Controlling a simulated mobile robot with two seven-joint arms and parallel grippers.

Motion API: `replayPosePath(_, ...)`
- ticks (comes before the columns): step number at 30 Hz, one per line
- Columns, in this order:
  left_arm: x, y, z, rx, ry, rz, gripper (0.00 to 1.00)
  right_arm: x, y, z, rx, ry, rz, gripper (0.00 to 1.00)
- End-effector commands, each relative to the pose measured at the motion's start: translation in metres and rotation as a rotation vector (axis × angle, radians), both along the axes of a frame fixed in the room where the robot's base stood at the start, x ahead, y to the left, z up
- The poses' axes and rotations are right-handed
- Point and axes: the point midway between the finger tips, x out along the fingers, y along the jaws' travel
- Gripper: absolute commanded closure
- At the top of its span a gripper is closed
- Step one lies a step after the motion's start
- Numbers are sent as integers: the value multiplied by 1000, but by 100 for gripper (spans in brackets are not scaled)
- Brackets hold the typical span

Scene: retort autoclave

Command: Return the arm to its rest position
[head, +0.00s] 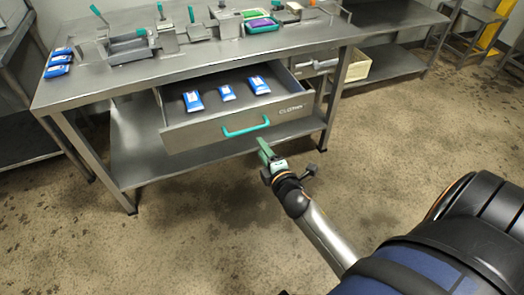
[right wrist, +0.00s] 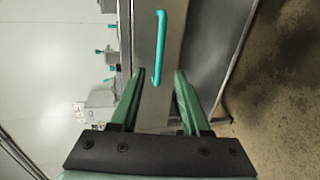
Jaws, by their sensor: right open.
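My right gripper (head: 266,153) is in front of the open drawer, just below and to the right of its teal handle (head: 245,126). In the right wrist view its two green fingers (right wrist: 160,75) stand apart with nothing between them, and the handle (right wrist: 159,48) shows beyond the fingertips, apart from them. The drawer (head: 190,135) is pulled out from under the steel table, with several blue-and-white packets inside, one of them a packet (head: 193,101) at the left. My left gripper is not in view.
The steel table (head: 100,80) carries blue packets (head: 58,62) at its left end and metal fixtures and trays (head: 262,24) along the back. A lower shelf (head: 150,170) runs beneath the drawer. A cream crate (head: 358,66) sits right of it. The floor (head: 180,235) in front is clear.

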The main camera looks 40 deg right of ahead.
Motion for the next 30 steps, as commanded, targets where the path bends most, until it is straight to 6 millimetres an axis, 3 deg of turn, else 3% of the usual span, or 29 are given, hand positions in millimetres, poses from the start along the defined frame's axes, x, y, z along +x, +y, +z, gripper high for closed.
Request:
replayPosePath(23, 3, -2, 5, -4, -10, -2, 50, 0, -1, 0, 9, 2, 0, 54)
replayPosePath(26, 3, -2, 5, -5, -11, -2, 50, -10, 9, -10, 105, 19, -2, 54)
replayPosePath(30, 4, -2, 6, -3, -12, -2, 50, -52, 51, -44, 494, 105, -37, 54)
